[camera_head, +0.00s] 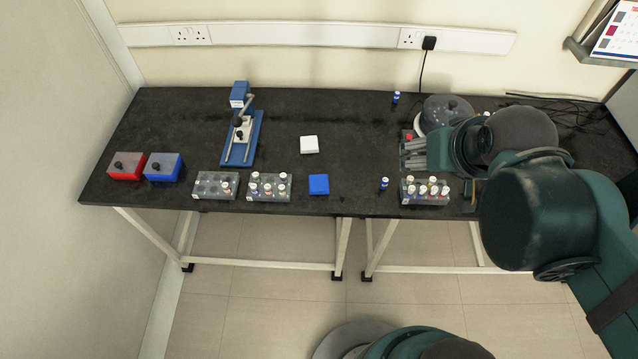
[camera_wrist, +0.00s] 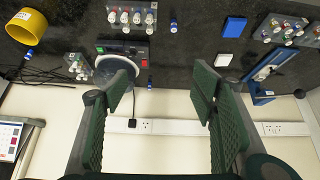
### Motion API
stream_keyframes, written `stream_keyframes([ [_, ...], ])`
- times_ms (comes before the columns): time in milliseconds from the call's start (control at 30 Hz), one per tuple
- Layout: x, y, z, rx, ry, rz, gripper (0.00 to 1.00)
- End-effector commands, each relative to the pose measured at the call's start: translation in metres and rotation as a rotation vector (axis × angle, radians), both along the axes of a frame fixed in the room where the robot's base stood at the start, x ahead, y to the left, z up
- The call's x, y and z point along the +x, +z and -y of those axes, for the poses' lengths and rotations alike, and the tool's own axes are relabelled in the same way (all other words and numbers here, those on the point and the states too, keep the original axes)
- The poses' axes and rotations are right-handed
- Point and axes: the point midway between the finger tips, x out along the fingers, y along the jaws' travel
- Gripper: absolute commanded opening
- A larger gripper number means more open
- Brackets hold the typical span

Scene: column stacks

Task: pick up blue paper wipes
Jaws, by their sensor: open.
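The blue paper wipes show as a flat blue square (camera_head: 319,184) near the front edge of the black table, right of the tube racks. They also show in the wrist view (camera_wrist: 234,27) at the upper right. My gripper (camera_wrist: 162,85) is open, with its two green fingers wide apart and nothing between them. The wipes lie beyond the fingertips and to their right in the wrist view, apart from the gripper.
A white square pad (camera_head: 309,145) lies behind the wipes. Racks (camera_head: 268,187) (camera_head: 425,191) with vials stand on both sides. A small blue-labelled vial (camera_head: 384,184) stands right of the wipes. A blue stand (camera_head: 242,138) is at the left. The table is clear around the wipes.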

Motion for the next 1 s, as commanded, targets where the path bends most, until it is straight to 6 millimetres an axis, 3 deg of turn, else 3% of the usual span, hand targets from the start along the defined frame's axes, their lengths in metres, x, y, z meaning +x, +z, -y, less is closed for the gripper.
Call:
stream_keyframes([
  [467,0.034,-0.009,-0.033,-0.110,0.241,-0.096,0.57],
  [1000,0.071,-0.036,-0.081,-0.235,0.564,-0.209,0.57],
])
